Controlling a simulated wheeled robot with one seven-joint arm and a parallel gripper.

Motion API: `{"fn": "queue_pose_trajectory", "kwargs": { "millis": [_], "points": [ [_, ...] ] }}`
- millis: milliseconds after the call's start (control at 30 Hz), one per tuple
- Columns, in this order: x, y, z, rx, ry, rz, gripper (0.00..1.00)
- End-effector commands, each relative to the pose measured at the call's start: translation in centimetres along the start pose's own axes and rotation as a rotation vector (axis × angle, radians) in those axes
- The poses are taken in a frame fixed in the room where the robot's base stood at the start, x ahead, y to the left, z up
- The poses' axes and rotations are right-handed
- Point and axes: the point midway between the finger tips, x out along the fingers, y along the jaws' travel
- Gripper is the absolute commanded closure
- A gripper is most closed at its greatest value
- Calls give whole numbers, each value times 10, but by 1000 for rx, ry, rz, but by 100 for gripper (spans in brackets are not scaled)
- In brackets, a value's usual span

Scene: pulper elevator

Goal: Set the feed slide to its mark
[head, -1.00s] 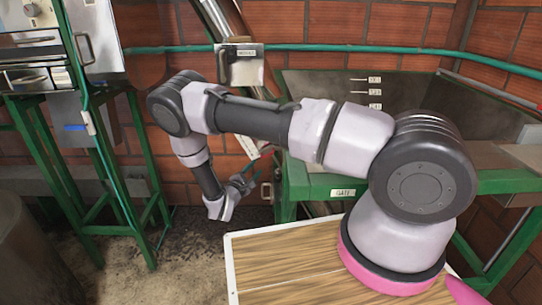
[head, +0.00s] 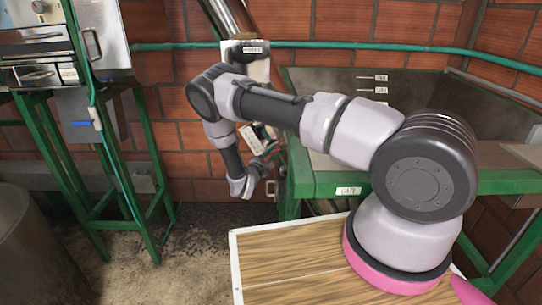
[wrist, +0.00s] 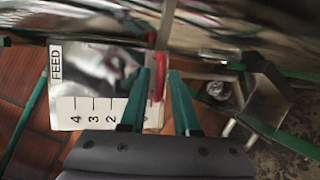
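The feed plate (wrist: 95,85) shows in the wrist view at left, a pale panel marked FEED with a numbered scale along its lower edge. A red piece (wrist: 158,77), apparently the slide's pointer, stands at the plate's right end. My gripper (wrist: 161,72) has its two teal fingers either side of the red piece, with a gap visible on the right. Contact cannot be told. In the head view my gripper (head: 269,149) is beside the small tilted plate (head: 252,137), below the steel tube. The scale's low end is partly hidden by the left finger.
A green-framed bin with a GATE label (head: 348,191) stands right of my gripper. A green-legged machine (head: 35,75) is at left, and a teal pipe (head: 340,45) crosses the brick wall. The floor between is clear.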

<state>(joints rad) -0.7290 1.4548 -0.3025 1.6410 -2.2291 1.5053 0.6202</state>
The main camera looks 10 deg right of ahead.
Motion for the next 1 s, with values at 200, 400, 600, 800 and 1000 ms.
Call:
{"fn": "queue_pose_trajectory", "kwargs": {
  "millis": [200, 400, 600, 800, 1000],
  "points": [
    [0, 0, 0, 0, 0, 0, 100],
    [0, 0, 0, 0, 0, 0, 100],
    [0, 0, 0, 0, 0, 0, 100],
    [-1, 0, 0, 1, 0, 0, 100],
    [-1, 0, 0, 1, 0, 0, 100]
  ]
}}
